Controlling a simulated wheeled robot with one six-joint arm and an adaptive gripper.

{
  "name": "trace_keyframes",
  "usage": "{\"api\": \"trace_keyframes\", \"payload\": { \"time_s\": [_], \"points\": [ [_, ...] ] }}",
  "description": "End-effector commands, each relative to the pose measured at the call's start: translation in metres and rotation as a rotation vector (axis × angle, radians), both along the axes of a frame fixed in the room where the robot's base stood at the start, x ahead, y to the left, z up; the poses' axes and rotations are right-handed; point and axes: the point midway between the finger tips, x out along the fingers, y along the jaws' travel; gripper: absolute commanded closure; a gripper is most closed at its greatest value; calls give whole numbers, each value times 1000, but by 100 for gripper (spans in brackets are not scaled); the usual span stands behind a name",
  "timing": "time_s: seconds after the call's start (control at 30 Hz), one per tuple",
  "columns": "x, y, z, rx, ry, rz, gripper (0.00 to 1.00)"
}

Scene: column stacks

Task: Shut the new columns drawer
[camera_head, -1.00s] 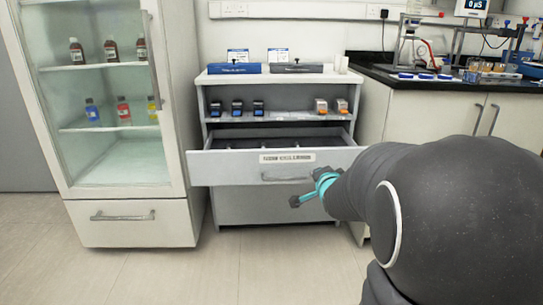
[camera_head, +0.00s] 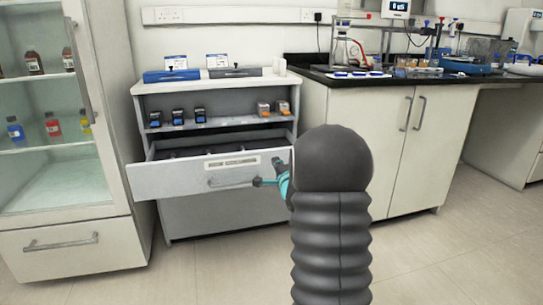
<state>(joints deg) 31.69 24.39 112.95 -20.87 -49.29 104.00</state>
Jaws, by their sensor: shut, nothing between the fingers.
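The drawer (camera_head: 185,179) is pulled out from the white cabinet (camera_head: 213,216). It has a label (camera_head: 232,163) on its front and a bar handle (camera_head: 228,182). Several dark items lie inside, only partly visible over the front. My gripper (camera_head: 262,182), with teal parts, is shut and empty at the right part of the drawer front, near the right end of the handle. I cannot tell whether it touches the front. My arm hides part of the gripper and the drawer's right end.
A glass-door fridge (camera_head: 60,190) with bottles stands at the left, close to the drawer's left end. A bench (camera_head: 385,150) with lab equipment stands at the right. The cabinet shelf above the drawer holds several small dark and orange items. Floor is clear at front right.

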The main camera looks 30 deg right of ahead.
Motion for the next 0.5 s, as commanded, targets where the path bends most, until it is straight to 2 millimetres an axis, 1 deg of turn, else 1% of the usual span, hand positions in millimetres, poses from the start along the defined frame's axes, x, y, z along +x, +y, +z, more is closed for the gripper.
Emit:
{"api": "trace_keyframes", "payload": {
  "time_s": [0.03, 0.2, 0.33, 0.5],
  "points": [
    [10, -3, 0, 0, -1, 1, 100],
    [37, -11, 1, 0, 0, 1, 100],
    [52, -15, 0, 0, 0, 1, 100],
    [61, -17, 0, 0, 0, 0, 100]
  ]
}}
